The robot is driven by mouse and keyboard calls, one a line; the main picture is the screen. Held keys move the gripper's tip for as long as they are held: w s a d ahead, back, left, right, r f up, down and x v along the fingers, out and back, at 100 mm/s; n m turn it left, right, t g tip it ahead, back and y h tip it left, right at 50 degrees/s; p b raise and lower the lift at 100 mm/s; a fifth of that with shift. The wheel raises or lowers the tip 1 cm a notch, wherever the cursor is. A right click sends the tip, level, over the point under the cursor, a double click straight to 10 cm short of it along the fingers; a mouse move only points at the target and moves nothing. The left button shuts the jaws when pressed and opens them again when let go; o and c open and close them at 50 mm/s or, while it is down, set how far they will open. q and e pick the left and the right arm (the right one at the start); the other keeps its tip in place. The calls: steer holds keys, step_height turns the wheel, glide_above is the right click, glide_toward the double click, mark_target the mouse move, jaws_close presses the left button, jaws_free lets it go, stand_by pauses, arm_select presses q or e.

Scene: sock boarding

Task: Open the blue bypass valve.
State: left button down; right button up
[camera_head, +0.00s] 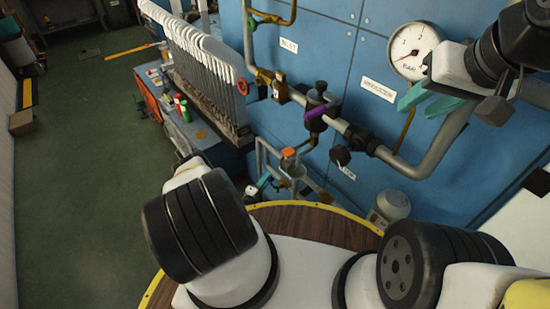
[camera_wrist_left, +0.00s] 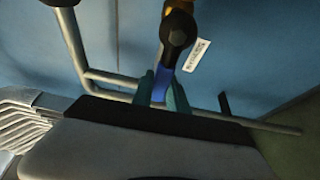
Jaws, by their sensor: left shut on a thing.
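The blue valve handle (camera_wrist_left: 163,82) shows in the left wrist view, below a dark round knob (camera_wrist_left: 178,27) on a brass-coloured fitting. My left gripper (camera_wrist_left: 162,93) is shut on this handle, with a teal finger on each side of it. In the head view my left gripper (camera_head: 262,183) is small, low by the lower pipework, and the blue handle is too small there to make out. My right gripper (camera_head: 427,98) has its teal fingers apart and empty, in front of the wall below the gauge.
A purple handle (camera_head: 318,111) sits on the main pipe, and an orange handle (camera_head: 288,152) below it. A pressure gauge (camera_head: 413,50) is on the blue wall (camera_head: 335,60). A rack of white boards (camera_head: 205,62) stands at the left. Green floor (camera_head: 85,160) is open farther left.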

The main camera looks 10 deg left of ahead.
arm_select(q)
steer(key=shift+r+m, duration=0.15)
steer(key=shift+m, duration=0.15)
steer(key=c, duration=1.3)
jaws_free()
steer(key=v, duration=0.8)
